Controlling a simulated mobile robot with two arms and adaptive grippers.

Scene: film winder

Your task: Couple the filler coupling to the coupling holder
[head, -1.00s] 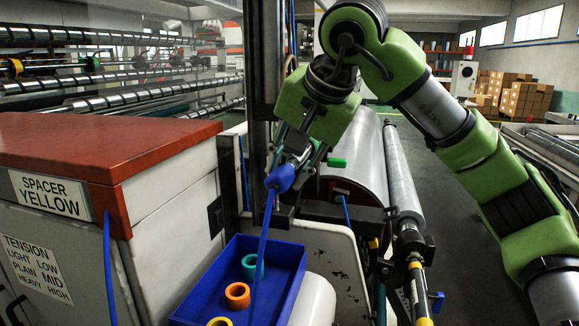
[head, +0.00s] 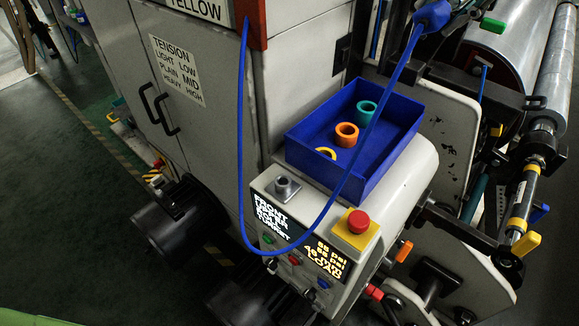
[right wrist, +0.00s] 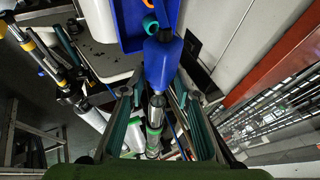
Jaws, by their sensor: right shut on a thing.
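The filler coupling (head: 432,15) is a blue body on a blue hose at the top right of the head view. In the right wrist view the coupling (right wrist: 162,62) shows its blue body and a metal nose between the fingers. My right gripper (right wrist: 157,98) is shut on it and holds it in the air; in the head view only a little of this gripper shows at the top edge. A small grey socket on a square base (head: 284,187), seemingly the coupling holder, stands empty on top of the control panel. My left gripper is not in view.
The blue hose (head: 241,150) hangs in a loop across the control panel (head: 300,240). A blue tray (head: 405,150) with teal, orange and yellow rings stands behind the socket. A red stop button (head: 358,221) is to the socket's right. A grey cabinet (head: 200,115) stands behind.

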